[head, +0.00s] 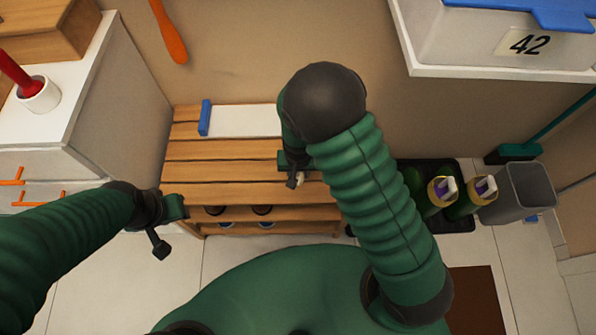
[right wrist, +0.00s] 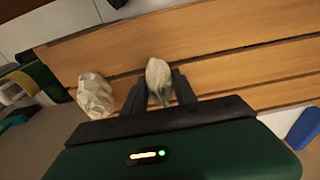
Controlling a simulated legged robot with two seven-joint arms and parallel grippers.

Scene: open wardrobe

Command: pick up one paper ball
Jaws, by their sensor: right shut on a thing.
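A crumpled whitish paper ball (right wrist: 158,76) is between the fingers of my right gripper (right wrist: 159,92) in the right wrist view. The gripper is shut on it, over the wooden slatted bench (head: 225,168). In the head view, my right gripper (head: 294,172) is at the bench top, with a small part of the held ball (head: 299,178) showing. A second paper ball (right wrist: 95,95) is left of the fingers in the right wrist view; my right arm seems to hide it in the head view. My left gripper (head: 170,224) is open and empty, in front of the bench's left end.
A white flat item with a blue end (head: 204,118) lies at the back of the bench. A white cabinet (head: 110,90) stands at left. Shoes show on the lower shelf.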

